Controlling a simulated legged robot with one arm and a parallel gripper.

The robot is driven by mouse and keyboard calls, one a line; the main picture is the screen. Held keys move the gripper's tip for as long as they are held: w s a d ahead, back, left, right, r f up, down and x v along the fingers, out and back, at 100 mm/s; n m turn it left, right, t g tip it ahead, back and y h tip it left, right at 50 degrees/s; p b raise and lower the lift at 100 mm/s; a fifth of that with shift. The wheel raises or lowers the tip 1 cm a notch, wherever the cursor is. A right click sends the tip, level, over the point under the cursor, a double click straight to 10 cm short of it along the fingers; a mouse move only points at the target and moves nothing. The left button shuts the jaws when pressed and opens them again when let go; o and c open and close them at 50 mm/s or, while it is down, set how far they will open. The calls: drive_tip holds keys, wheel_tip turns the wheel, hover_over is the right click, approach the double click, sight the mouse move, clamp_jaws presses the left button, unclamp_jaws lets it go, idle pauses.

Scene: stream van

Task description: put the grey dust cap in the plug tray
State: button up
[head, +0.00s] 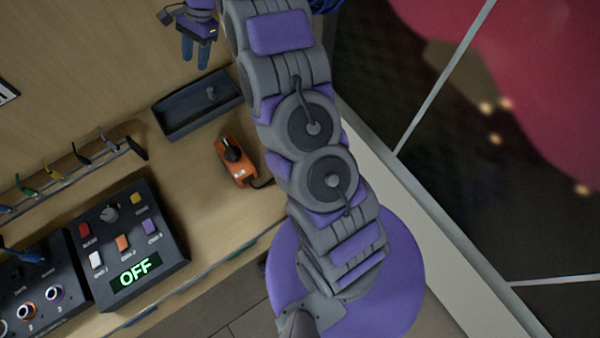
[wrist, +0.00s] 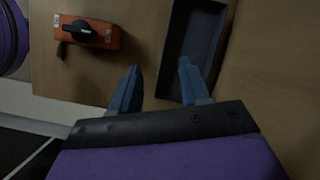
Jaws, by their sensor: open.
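The plug tray (head: 172,133) is a long, dark, shallow tray on the wooden worktop in the head view. A small dark grey round piece (head: 212,93), which looks like the dust cap, lies inside it toward its right half. My gripper (head: 196,62) is open above the worktop, up and left of the tray in the head view, with nothing seen between its blue fingers. In the wrist view the fingers of my gripper (wrist: 159,68) are apart, with the tray (wrist: 170,50) behind the right finger. I cannot make out the cap in that view.
An orange device with a black knob (head: 236,162) sits beside the tray; it also shows in the wrist view (wrist: 88,32). A control box reading OFF (head: 135,245) and a rack of coloured cables (head: 75,170) stand left. Bare worktop lies between.

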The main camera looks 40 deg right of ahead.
drive_tip(key=s+a+r+n+h, duration=0.15)
drive_tip(key=s+r+n, duration=0.3)
drive_tip(key=s, duration=0.65)
drive_tip(key=s+a+r+n+h, duration=0.1)
drive_tip(key=s+a+r+n, duration=0.15)
drive_tip(key=s+r, duration=0.55)
drive_tip(key=s+d+f+n, duration=0.1)
drive_tip(key=s+n, duration=0.1)
drive_tip(key=s, duration=0.7)
drive_tip(key=s+d+f+n+h, duration=0.1)
drive_tip(key=s+d+f+n, duration=0.1)
drive_tip(key=s, duration=0.7)
drive_tip(key=s+d+f+n+g+h, duration=0.1)
drive_tip(key=s+n, duration=0.1)
drive_tip(key=s, duration=0.8)
drive_tip(key=shift+d+f+n, duration=0.25)
drive_tip(key=shift+f+n, duration=0.05)
